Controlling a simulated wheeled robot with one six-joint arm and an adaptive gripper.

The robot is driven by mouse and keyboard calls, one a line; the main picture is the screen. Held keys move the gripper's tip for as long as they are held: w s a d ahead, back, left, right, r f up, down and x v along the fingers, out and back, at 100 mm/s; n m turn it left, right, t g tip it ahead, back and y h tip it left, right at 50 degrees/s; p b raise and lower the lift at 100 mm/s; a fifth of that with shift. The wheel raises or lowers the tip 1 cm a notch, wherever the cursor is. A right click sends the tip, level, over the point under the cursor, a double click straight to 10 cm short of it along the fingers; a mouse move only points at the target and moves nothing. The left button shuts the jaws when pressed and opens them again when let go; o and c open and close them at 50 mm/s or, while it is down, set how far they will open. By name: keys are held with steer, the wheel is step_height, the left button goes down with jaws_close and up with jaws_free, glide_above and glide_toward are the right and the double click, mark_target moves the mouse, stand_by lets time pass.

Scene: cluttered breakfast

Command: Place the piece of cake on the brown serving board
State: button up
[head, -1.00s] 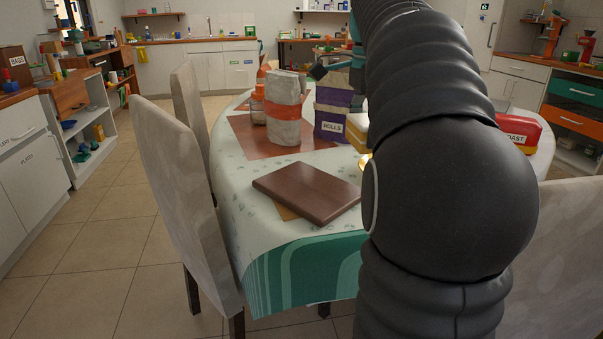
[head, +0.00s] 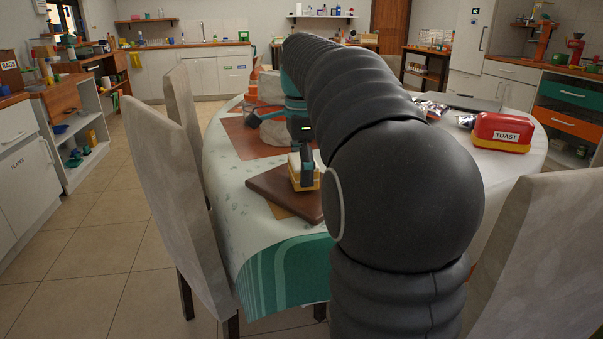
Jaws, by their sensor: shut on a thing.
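The brown serving board (head: 268,187) lies flat near the front left of the table, its right part hidden by my arm. My gripper (head: 304,172) points down over the right half of the board. It is shut on the piece of cake (head: 294,162), a small pale-topped, yellow block partly hidden by the finger. The cake is over the board; I cannot tell whether its underside touches the wood.
A red and yellow TOAST box (head: 501,133) stands at the right of the table (head: 226,195). An orange-banded grey thing behind my arm is mostly hidden. Upholstered chairs stand at the left (head: 172,190) and right (head: 550,255).

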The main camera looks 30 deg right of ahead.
steer(key=shift+f, duration=0.25)
steer(key=shift+f, duration=0.1)
steer(key=o, duration=0.9)
step_height(320, 180, up, 12)
steer(key=p, duration=0.3)
steer(key=s+a+f+n+t, duration=0.2)
steer(key=s+a+f+n, duration=0.3)
steer(key=s+f+n, duration=0.2)
steer(key=s+a+f+n+t, duration=0.1)
steer(key=s+a+f+n, duration=0.3)
steer(key=s+f+n, duration=0.3)
steer(key=s+a+f+n+t, duration=0.2)
steer(key=s+a+f+n, duration=0.3)
steer(key=s+f+n, duration=0.2)
steer(key=shift+a+f+t, duration=0.3)
steer(key=shift+f, duration=0.3)
